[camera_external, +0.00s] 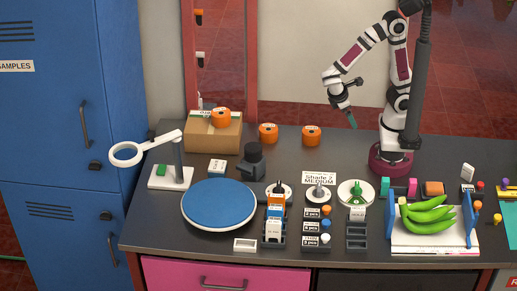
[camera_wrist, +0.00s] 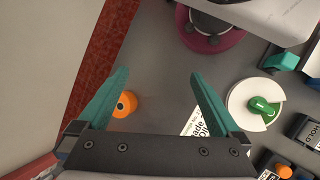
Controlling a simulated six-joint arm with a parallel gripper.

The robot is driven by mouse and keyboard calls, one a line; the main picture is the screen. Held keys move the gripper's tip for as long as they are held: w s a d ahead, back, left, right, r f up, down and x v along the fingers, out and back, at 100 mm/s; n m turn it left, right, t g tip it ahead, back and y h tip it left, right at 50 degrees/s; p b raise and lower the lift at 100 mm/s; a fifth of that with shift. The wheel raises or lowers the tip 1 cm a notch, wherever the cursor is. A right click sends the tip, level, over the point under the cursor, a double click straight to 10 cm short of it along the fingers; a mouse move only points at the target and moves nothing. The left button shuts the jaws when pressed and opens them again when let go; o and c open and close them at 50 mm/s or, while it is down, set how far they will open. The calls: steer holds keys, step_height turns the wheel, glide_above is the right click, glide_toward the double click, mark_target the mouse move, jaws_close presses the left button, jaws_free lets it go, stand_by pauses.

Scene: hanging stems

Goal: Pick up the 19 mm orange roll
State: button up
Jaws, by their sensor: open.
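Three orange rolls show in the external view: one on the cardboard box (camera_external: 221,118), one on the dark table beside the box (camera_external: 268,132), and one further right (camera_external: 311,135), nearest my gripper. Their size markings are too small to read, so I cannot tell which is 19 mm. My gripper (camera_external: 352,121) hangs above the back of the table, right of the rolls, apart from them and empty. In the wrist view its teal fingers (camera_wrist: 160,78) are spread wide. One orange roll (camera_wrist: 125,104) shows there beside the left finger, which partly covers it.
The cardboard box (camera_external: 203,138) stands at the back left, near a dark jar (camera_external: 251,163) and a magnifier lamp (camera_external: 178,165). A blue round disc (camera_external: 219,204) lies in front. Green bananas (camera_external: 427,213) are at right.

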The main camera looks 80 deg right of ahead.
steer(key=w+a+f+n+t+h, duration=0.1)
steer(key=w+f+n+t+h, duration=0.1)
steer(key=w+f+n+h, duration=0.6)
steer(key=n+t, duration=0.4)
steer(key=n, duration=0.4)
glide_toward(312, 134)
steer(key=x, duration=1.2)
steer(key=shift+d, duration=0.35)
steer(key=c, duration=1.2)
